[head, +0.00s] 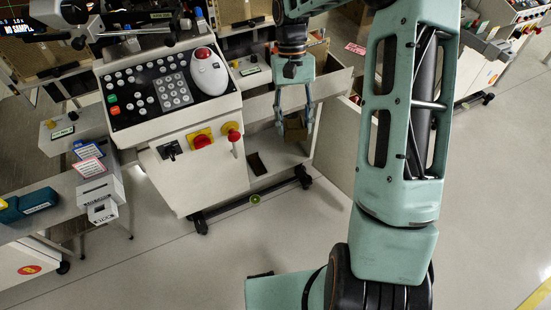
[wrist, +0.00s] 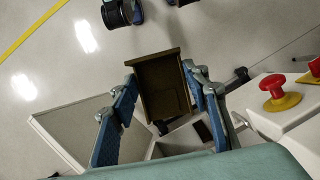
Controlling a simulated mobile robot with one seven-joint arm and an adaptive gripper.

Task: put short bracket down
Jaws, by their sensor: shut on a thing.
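The short bracket is a brown, angular piece with raised sides (wrist: 163,88). It sits between the two blue-padded fingers of my gripper (wrist: 159,74) in the wrist view, and my gripper is shut on it. In the head view my gripper (head: 296,124) points down beside the white console, with the brown bracket (head: 295,131) at its fingertips. The fingers hide part of the bracket there. The bracket appears to hang clear of the floor; its exact height above the cart's lower shelf (head: 275,155) cannot be told.
The console (head: 205,165) with red emergency knobs stands left of my gripper. An open drawer (head: 335,82) and a pale side panel (head: 340,135) are close on the right. A dark flat piece (head: 256,164) lies on the lower shelf. Open floor (head: 290,235) is in front.

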